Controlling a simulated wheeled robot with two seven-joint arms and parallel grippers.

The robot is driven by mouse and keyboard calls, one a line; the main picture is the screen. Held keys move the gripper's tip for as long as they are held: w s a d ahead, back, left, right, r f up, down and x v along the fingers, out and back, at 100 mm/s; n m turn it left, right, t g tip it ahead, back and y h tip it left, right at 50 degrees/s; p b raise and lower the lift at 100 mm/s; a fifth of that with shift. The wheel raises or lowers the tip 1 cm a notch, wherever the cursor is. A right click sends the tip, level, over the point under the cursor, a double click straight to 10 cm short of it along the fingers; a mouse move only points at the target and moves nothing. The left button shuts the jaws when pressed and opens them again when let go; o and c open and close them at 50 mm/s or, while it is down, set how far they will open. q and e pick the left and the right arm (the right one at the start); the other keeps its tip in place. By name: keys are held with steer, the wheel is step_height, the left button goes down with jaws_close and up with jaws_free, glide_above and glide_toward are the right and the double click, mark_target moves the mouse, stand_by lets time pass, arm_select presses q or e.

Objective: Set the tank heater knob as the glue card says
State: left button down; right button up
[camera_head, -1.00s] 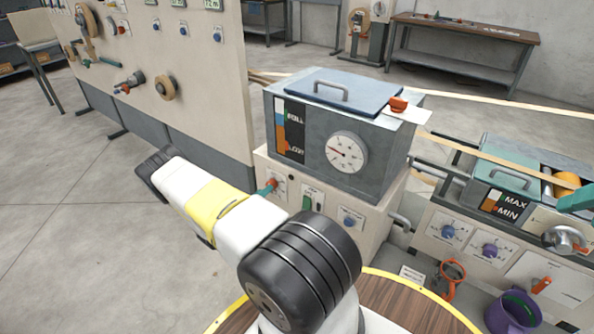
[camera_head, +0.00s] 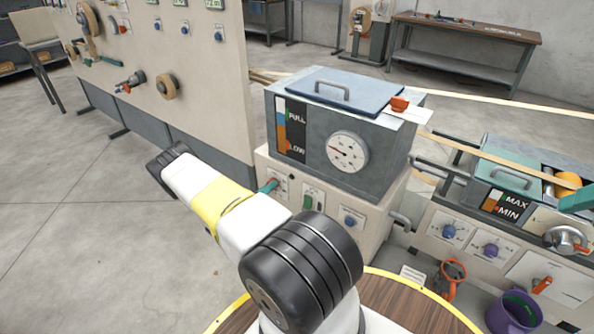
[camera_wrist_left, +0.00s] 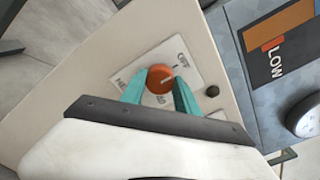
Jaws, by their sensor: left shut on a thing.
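The tank heater knob (camera_wrist_left: 160,78) is a round orange-red knob on a white label plate (camera_wrist_left: 184,58). In the left wrist view its pale pointer line is toward the upper right of the picture; the marks around it are too small to read surely. My left gripper (camera_head: 270,186) has teal fingers, one on each side of the knob, shut on it. It also shows in the left wrist view (camera_wrist_left: 160,88). The grey tank (camera_head: 327,150) stands above the panel, with a FULL/LOW strip and a round gauge (camera_head: 347,152). No readable glue card shows.
A green switch (camera_head: 308,201) and a blue knob (camera_head: 349,221) sit right of the heater knob. A second tank with a teal lid (camera_head: 510,180) stands at the right. A teal piece is cut off at the right edge. Open floor lies at the left.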

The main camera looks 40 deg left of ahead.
arm_select(q)
steer(key=shift+s+d+f+m, duration=0.1)
steer(key=shift+m, duration=8.85)
steer(key=shift+f+m, duration=0.1)
steer(key=shift+m, duration=8.85)
steer(key=c, duration=0.9)
jaws_free()
